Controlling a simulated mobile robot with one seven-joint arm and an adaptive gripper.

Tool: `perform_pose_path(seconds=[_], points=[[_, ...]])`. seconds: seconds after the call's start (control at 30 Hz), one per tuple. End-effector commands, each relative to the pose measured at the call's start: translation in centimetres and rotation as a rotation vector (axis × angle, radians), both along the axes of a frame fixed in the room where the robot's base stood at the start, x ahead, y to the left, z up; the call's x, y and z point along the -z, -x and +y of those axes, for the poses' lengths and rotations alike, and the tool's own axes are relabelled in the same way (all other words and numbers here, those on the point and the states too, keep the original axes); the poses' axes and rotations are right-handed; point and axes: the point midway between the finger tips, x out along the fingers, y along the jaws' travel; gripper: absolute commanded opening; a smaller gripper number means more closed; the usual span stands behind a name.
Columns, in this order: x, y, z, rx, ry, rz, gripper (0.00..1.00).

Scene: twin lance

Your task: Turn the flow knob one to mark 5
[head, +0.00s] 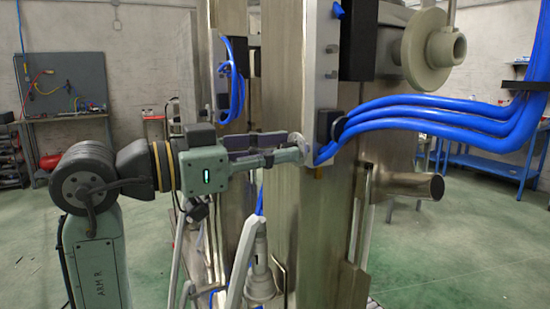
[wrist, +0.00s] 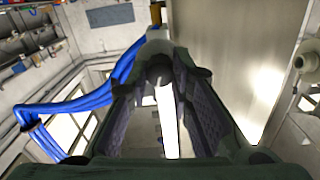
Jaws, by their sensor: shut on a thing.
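My gripper (head: 290,152) reaches in from the left to the side of the tall metal machine. Its fingers are closed around a small pale round knob (head: 299,138), which I take to be flow knob one. In the wrist view, my gripper (wrist: 162,78) has its fingertips on either side of the grey rounded knob (wrist: 158,48). The fingers cover much of the knob. I cannot make out its pointer, the scale marks or mark 5 in either view.
Thick blue hoses (head: 430,112) run right from a black fitting beside the knob, and they also show in the wrist view (wrist: 85,98). A metal pipe stub (head: 415,186) sticks out lower right. A blue workbench (head: 490,160) stands farther back, with open green floor around it.

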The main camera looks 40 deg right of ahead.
Motion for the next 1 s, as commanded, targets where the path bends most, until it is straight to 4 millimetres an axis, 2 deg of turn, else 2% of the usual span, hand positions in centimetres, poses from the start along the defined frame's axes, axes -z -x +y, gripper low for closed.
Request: perform_pose_path(seconds=[1.0], points=[[0.16, 0.12, 0.03, -0.001, 0.227, -0.938, 0.0]])
